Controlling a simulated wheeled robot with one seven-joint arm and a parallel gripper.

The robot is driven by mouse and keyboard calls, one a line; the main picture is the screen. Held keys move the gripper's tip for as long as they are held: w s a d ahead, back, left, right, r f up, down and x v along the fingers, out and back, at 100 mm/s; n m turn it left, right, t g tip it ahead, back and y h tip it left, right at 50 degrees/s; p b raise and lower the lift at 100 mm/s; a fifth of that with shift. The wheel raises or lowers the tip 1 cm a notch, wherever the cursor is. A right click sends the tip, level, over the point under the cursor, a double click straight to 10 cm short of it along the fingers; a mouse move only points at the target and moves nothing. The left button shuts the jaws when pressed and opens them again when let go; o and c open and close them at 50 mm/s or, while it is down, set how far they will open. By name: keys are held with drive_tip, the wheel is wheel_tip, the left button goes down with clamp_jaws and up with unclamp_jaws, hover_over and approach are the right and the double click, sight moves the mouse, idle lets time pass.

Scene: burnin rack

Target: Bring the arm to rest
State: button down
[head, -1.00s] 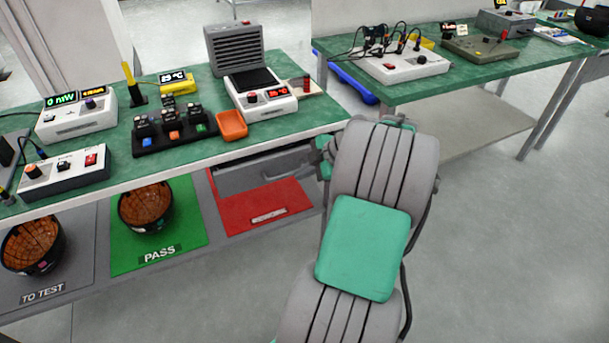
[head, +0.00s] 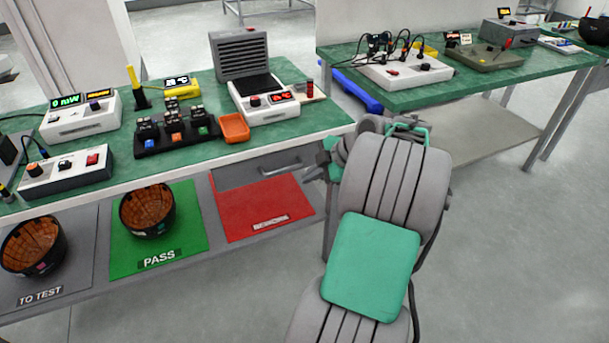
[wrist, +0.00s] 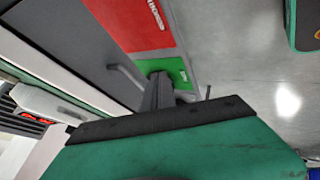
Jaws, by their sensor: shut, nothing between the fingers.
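My arm is folded up in front of my body at the centre right of the head view, with grey links and a green pad. My gripper (head: 314,173) pokes out on the left of the arm, close to the front of the near bench (head: 232,158). The arm hides part of it. In the wrist view the dark fingers of my gripper (wrist: 158,92) are together, with nothing held. Beyond them are the red rework mat (wrist: 133,20) and the green pass mat (wrist: 172,70).
A drawer (head: 262,167) with a handle is under the near bench beside my gripper. An orange tray (head: 234,128) and a heater-like unit (head: 262,105) stand on top. Baskets (head: 147,212) stand on the lower shelf. A second bench (head: 455,88) is at the back right. Floor (head: 520,240) is clear at right.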

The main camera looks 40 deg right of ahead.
drive_tip(key=p+v, duration=0.1)
drive_tip(key=v, duration=0.7)
drive_tip(key=w+a+r+m+g+h+p, duration=0.1)
drive_tip(key=w+a+r+m+g+p, duration=0.15)
drive_tip(key=a+r+p, duration=0.55)
drive_tip(key=w+a+r+m+g+p, duration=0.1)
drive_tip(key=w+a+r+m+p, duration=0.2)
drive_tip(key=a, duration=0.9)
drive_tip(key=s+a+r+m+h+p, duration=0.2)
drive_tip(key=s+a+r+m+p, duration=0.5)
drive_tip(key=s+a+p, duration=0.3)
drive_tip(key=shift+s+a+m+g, duration=0.35)
drive_tip(key=shift+s+a, duration=0.3)
